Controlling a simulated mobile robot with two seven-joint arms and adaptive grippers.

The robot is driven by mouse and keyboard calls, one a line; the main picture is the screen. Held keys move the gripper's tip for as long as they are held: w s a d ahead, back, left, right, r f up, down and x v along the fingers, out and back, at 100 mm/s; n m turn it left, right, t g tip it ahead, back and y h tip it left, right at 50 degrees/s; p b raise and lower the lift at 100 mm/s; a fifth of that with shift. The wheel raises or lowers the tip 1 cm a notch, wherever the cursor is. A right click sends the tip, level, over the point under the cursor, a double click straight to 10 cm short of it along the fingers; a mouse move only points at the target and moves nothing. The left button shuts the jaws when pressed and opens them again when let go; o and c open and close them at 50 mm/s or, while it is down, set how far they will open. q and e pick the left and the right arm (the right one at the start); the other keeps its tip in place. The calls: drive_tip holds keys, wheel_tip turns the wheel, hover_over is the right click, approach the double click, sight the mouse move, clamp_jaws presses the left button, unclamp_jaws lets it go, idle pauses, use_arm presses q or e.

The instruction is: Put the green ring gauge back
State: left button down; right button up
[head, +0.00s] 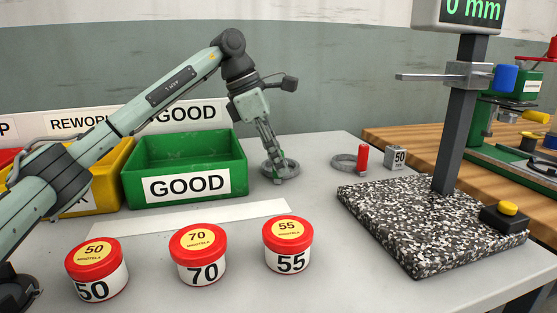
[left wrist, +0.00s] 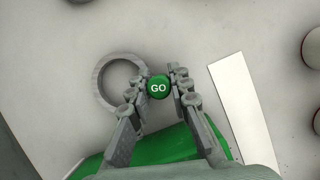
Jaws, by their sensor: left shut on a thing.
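The green ring gauge is a grey steel ring (head: 293,164) with a green handle marked GO; the ring (left wrist: 101,82) and the handle's round top (left wrist: 158,88) show in the left wrist view. My left gripper (head: 277,179) points down, right of the green GOOD bin. It is shut on the green handle, with the ring beside the fingers. In the head view the fingers hide the handle. The ring is at or close to the table top; I cannot tell whether it touches. My right gripper is not in view.
A red-handled ring gauge (head: 363,158) and a grey 50 block (head: 396,157) are to the right. The green GOOD bin (head: 186,186) is left. A granite gauge stand (head: 400,253) fills the right side. Red-lidded cans, including the 55 can (head: 288,245), stand in front.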

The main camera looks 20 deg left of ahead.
use_arm(q)
drive_tip(key=shift+f, duration=0.1)
drive_tip(key=c, duration=1.4)
unclamp_jaws()
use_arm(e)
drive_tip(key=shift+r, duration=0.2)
use_arm(q)
drive_tip(key=shift+r, duration=0.3)
drive_tip(key=p+v, duration=0.1)
drive_tip(key=v, duration=1)
drive_tip(key=shift+s+a+r, duration=0.15)
drive_tip(key=shift+a+r, duration=0.1)
drive_tip(key=shift+r, duration=0.1)
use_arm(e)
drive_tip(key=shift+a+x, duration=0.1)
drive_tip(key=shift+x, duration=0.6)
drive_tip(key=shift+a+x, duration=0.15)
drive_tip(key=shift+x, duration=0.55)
